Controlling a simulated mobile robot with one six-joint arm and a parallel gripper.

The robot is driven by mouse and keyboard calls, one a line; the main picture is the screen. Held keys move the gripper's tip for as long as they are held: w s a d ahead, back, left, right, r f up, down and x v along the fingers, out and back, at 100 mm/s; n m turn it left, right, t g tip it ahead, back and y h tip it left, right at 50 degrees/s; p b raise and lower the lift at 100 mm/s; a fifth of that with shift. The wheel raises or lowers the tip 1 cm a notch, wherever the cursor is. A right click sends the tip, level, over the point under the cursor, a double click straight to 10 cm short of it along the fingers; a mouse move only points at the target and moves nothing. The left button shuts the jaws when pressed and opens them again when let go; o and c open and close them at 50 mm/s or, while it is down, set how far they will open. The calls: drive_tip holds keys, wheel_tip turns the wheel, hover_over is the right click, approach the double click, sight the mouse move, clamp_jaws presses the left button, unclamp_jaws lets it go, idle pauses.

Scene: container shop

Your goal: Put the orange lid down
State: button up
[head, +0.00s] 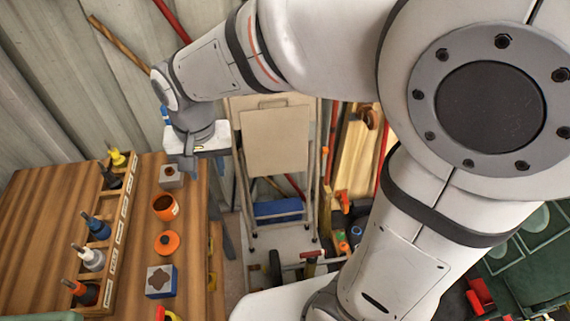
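The orange lid (167,243), a round piece with a darker knob-like middle, lies on the wooden table (142,255) near its right edge. Just behind it stands an orange pot (165,207) with an open dark top. My gripper (189,172) is up and to the right of the pot, by the table's back right corner, apart from the lid. Its fingers point down and look small and partly overlapped, so their opening does not show clearly. I see nothing orange between them.
A grey block (171,177) stands beside my gripper, and a grey-blue block (161,281) in front of the lid. A wooden rack (119,222) with several colored-top tools runs along the left. A trolley (285,235) stands right of the table. The table's left part is bare.

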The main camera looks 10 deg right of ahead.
drive_tip(key=s+d+t, duration=0.1)
drive_tip(key=s+d, duration=0.2)
drive_tip(key=d, duration=0.6)
drive_tip(key=s+d+r, duration=0.1)
drive_tip(key=s+d, duration=0.2)
drive_tip(key=d, duration=0.7)
drive_tip(key=shift+s+d+n+t, duration=0.2)
drive_tip(key=shift+d+n+t, duration=0.1)
drive_tip(key=shift+t, duration=0.1)
drive_tip(key=shift+r, duration=0.1)
drive_tip(key=p+v, duration=0.3)
drive_tip(key=shift+w+r, duration=0.15)
drive_tip(key=shift+r, duration=0.2)
drive_tip(key=shift+a, duration=0.1)
drive_tip(key=shift+c, duration=0.3)
